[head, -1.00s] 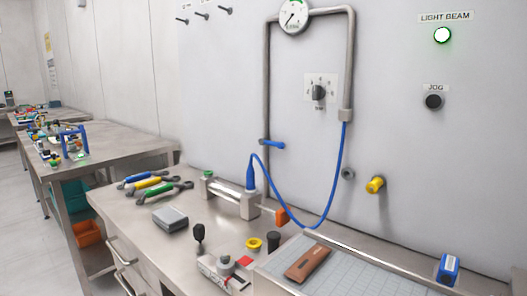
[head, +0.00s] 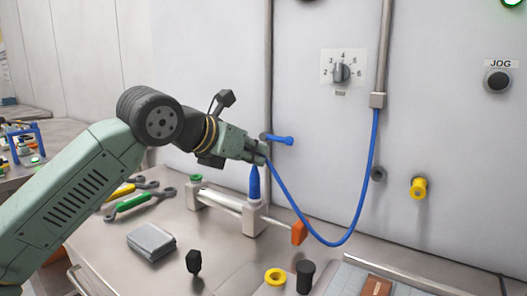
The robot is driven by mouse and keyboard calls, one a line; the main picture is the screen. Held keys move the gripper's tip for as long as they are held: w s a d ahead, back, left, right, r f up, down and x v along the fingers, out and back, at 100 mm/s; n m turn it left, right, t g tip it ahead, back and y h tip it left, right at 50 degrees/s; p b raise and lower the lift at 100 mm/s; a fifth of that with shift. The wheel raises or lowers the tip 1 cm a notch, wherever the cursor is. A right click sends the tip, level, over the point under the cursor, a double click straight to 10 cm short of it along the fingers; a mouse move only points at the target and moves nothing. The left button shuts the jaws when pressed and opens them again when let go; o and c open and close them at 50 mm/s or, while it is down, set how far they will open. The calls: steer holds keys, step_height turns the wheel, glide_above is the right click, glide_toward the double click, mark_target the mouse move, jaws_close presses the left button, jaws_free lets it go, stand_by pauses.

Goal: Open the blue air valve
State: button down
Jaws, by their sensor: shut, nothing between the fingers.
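The blue air valve has a short blue lever (head: 280,140) on the vertical grey pipe (head: 268,80) in the head view. The lever points right, across the pipe. My gripper (head: 262,154) reaches in from the left. Its fingers are shut and empty. Its tips appear just below and left of the lever, in front of the pipe. I cannot tell whether they touch the lever. The fingers hide part of the pipe and the top of the blue hose connector (head: 255,184).
A blue hose (head: 318,236) loops from the connector up to the right pipe (head: 384,50). A cylinder with an orange end (head: 299,232) lies below on the bench. A dial (head: 341,72), a yellow knob (head: 418,188) and a JOG button (head: 498,80) are on the wall.

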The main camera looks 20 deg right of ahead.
mark_target(277, 138)
steer(key=shift+w+a+f+y, duration=0.3)
steer(key=shift+w+f, duration=0.05)
steer(key=shift+w, duration=0.1)
steer(key=shift+w+a+f+y, duration=0.25)
steer(key=shift+w+f+y, duration=0.1)
steer(key=shift+w, duration=0.1)
steer(key=shift+d, duration=0.1)
steer(key=w+d+f+p, duration=0.1)
steer(key=w+d+p, duration=0.3)
steer(key=d, duration=0.3)
steer(key=shift+w+d, duration=0.15)
steer(key=shift+w, duration=0.7)
